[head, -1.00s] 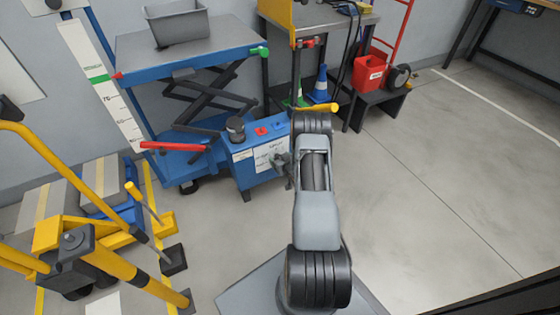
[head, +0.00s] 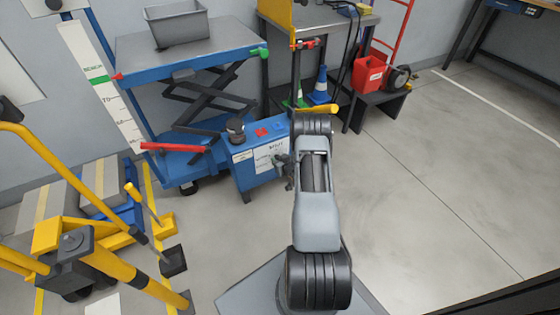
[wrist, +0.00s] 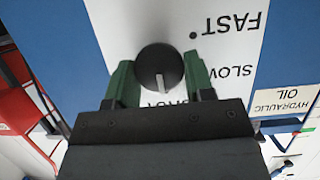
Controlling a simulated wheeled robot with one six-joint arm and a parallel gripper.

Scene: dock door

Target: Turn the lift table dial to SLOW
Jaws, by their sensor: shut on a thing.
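The dial (wrist: 160,67) is a round black knob with a pale pointer line, on a white label panel in the wrist view. The lettering appears upside down: FAST (wrist: 235,23) at upper right, SLOW (wrist: 232,70) at right, and a partly hidden word below. The pointer line points down in the picture, towards the partly hidden word, not at SLOW. My gripper (wrist: 160,82) has its green fingers on either side of the dial, shut on it. In the head view my gripper (head: 283,160) is at the white panel on the blue control box (head: 243,176); the dial is hidden there.
The blue lift table (head: 190,62) stands behind, carrying a grey bin (head: 178,28). A red pedal bar (head: 174,147) sticks out at left of the box. Yellow tubular equipment (head: 100,262) stands at front left. Open floor (head: 440,190) lies to the right.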

